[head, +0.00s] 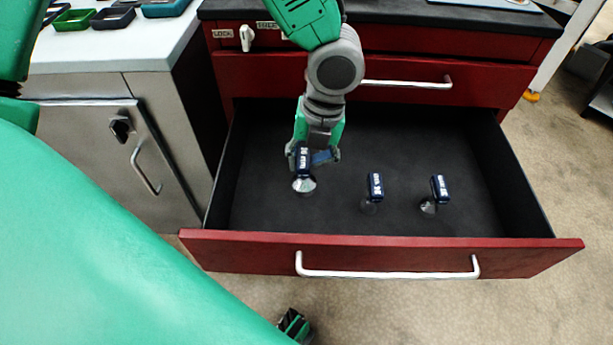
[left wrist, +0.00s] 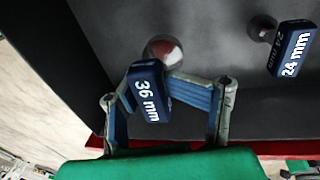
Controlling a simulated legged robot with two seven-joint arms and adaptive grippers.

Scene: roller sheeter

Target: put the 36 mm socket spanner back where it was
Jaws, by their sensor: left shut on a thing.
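The 36 mm socket spanner (head: 303,161) has a dark blue labelled handle and a shiny socket end. My left gripper (head: 317,158) is shut on it, inside the open drawer at the left part. The socket end points down at the drawer floor; I cannot tell whether it touches. In the left wrist view, the "36 mm" handle (left wrist: 148,92) sits between the blue-padded fingers (left wrist: 165,103). The open red drawer (head: 220,252) has a dark floor.
A 24 mm spanner (left wrist: 294,50) stands in the drawer; it is the middle one in the head view (head: 375,187). Another spanner (head: 440,188) stands to its right. Drawer walls and the front handle (head: 390,273) surround them. A white-topped cabinet (head: 110,50) with coloured trays stands at left.

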